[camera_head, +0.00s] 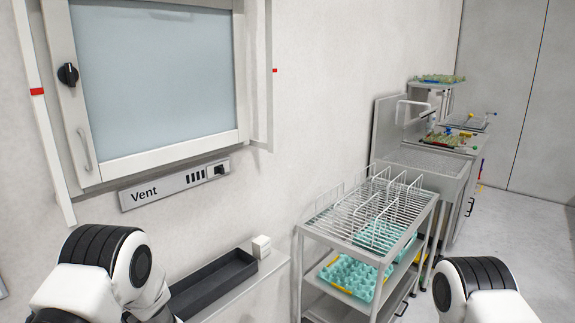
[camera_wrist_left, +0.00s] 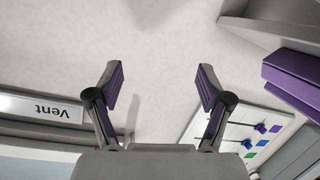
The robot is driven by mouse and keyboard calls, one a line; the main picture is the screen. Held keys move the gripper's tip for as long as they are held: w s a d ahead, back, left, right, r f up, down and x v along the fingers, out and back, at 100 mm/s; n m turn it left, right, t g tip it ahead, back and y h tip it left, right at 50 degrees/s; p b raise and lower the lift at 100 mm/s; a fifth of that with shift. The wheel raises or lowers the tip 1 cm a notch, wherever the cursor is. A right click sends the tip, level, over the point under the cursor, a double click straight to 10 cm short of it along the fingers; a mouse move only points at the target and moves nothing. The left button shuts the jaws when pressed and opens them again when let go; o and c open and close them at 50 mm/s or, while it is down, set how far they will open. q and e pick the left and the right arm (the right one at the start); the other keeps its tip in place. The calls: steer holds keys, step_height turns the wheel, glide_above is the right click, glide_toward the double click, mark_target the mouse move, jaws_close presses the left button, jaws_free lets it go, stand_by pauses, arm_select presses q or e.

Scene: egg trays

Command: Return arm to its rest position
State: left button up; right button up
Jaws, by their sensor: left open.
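My left arm (camera_head: 105,265), white with black ribbed joints, rises at the lower left of the head view, in front of the wall. Its gripper is not clearly visible there. In the left wrist view my left gripper (camera_wrist_left: 161,85) is open, with its two purple-padded fingers spread wide. Nothing is between the fingers, only pale wall behind them. My right arm (camera_head: 475,290) shows at the lower right of the head view, and its gripper is out of view.
A wheeled cart with a wire rack (camera_head: 370,222) holds a teal egg tray (camera_head: 350,278) on its lower shelf. A long black tray (camera_head: 215,282) lies on a ledge. A framed window hatch (camera_head: 155,85) and Vent panel (camera_head: 175,186) are on the wall. Floor is clear at right.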

arm_select(q)
steer(key=s+d+f+m+g+h+b, duration=0.1)
steer(key=s+d+f+m+h, duration=0.2)
steer(key=s+f, duration=0.55)
steer(key=s+d+f+m+g+h, duration=0.1)
steer(key=s+f+m+h, duration=0.3)
steer(key=s+f, duration=0.45)
steer(key=s+d+f+m+g+h, duration=0.1)
steer(key=s+d, duration=0.4)
steer(key=s, duration=0.5)
steer(key=s+d+f+m+g+h, duration=0.1)
steer(key=s+d+m+g+h, duration=0.3)
steer(key=s, duration=0.7)
steer(key=shift+s+d+f+m+g, duration=0.15)
steer(key=shift+d+f+m+g, duration=0.2)
steer(key=shift+d+m+g, duration=0.65)
steer(key=shift+a, duration=0.3)
